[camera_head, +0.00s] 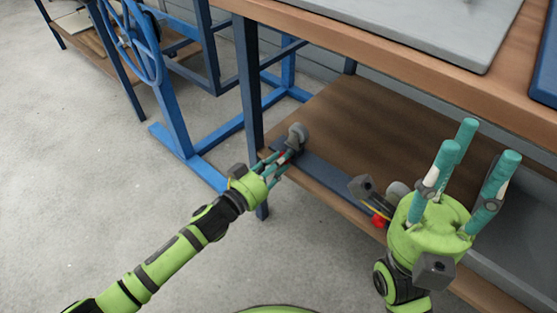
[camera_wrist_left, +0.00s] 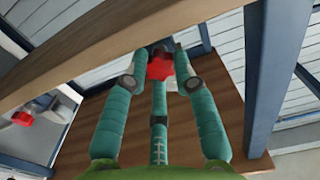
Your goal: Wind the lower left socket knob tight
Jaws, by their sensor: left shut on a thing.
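The lower left socket knob is red and sits below a grey rounded socket (camera_head: 297,132) at the left end of the lower shelf. Only a sliver of its red shows in the head view. In the left wrist view the red knob (camera_wrist_left: 160,69) lies between the fingertips. My left gripper (camera_head: 280,162) reaches in from the left and is shut on this knob; its teal fingers hide most of it. My right gripper (camera_head: 472,165) is open and empty, its three teal fingers pointing up and spread apart above the shelf's right part.
A second red knob (camera_head: 378,221) sits at the shelf's front, left of my right gripper; a red part also shows at the left wrist view's left edge (camera_wrist_left: 22,118). A blue table leg (camera_head: 249,100) stands close behind my left gripper. The brown shelf (camera_head: 360,125) is mostly bare.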

